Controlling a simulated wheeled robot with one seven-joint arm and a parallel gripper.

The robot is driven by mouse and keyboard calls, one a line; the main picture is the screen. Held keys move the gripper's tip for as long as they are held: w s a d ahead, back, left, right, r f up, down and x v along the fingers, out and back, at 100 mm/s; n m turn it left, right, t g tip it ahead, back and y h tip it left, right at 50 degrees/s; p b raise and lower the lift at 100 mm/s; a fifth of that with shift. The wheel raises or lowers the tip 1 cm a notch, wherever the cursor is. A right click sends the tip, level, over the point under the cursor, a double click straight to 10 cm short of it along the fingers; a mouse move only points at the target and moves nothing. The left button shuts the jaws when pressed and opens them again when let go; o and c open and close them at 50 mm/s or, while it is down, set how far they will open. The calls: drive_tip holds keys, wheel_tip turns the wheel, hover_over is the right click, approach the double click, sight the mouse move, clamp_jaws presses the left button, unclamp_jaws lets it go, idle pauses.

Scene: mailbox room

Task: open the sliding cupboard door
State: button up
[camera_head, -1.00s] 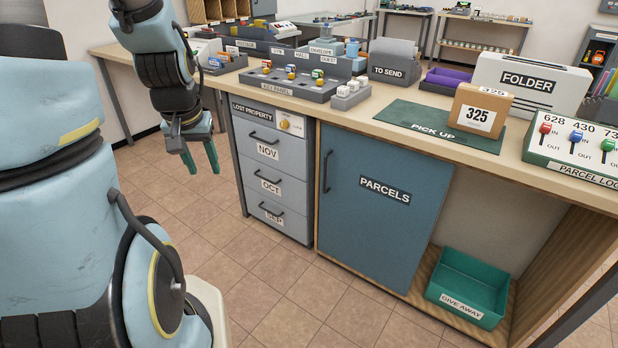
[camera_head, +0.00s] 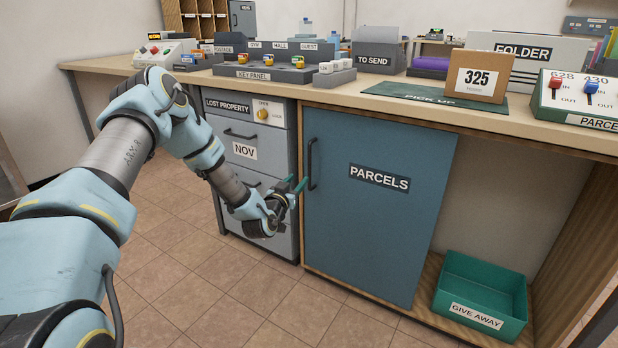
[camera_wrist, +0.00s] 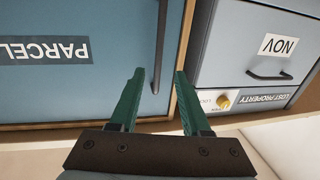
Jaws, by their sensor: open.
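The sliding cupboard door (camera_head: 375,225) is blue with a PARCELS label and covers the left part of the cupboard under the counter. Its dark vertical handle (camera_head: 312,163) is near the door's left edge. My gripper (camera_head: 297,185) is open just left of the handle, in front of the drawer unit's right edge. In the wrist view, which is upside down, the green fingers (camera_wrist: 158,95) are apart, and the door handle (camera_wrist: 160,45) shows beyond them, roughly between their tips. Nothing is between the fingers that I can see. I cannot tell how far they are from the handle.
The grey drawer unit (camera_head: 245,130) stands left of the door, with my arm in front of it. The cupboard's right part is open and holds a green GIVE AWAY bin (camera_head: 478,317). The counter above carries a key panel (camera_head: 262,74) and a parcel (camera_head: 477,77). The tiled floor in front is clear.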

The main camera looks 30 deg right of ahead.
sight(309, 167)
drive_tip(key=x, duration=1)
drive_tip(key=shift+w+d+b, duration=0.2)
drive_tip(key=shift+d+b, duration=0.1)
drive_tip(key=shift+b, duration=0.05)
clamp_jaws()
idle(1.0)
